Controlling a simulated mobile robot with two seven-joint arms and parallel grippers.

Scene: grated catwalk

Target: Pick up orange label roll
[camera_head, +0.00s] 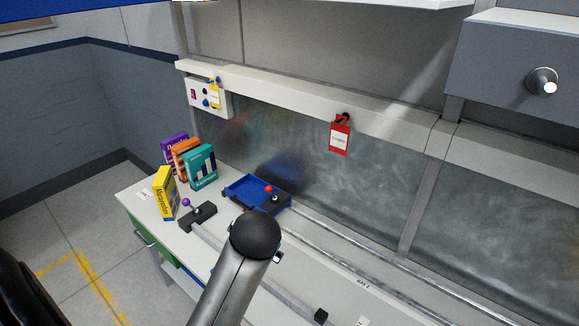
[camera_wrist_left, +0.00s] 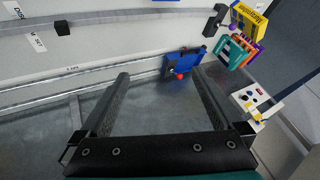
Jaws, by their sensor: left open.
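I cannot make out an orange label roll in either view. The only orange item I see is an upright box (camera_head: 184,152) among other boxes at the left end of the workbench; it is not a roll. My left gripper (camera_wrist_left: 160,73) is open and empty in the left wrist view, its two dark fingers wide apart over the bench. In the head view my arm rises from the bottom centre, and its round black joint hides the gripper and part of the bench. My right gripper is not in view.
A red tag (camera_head: 340,138) hangs behind.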

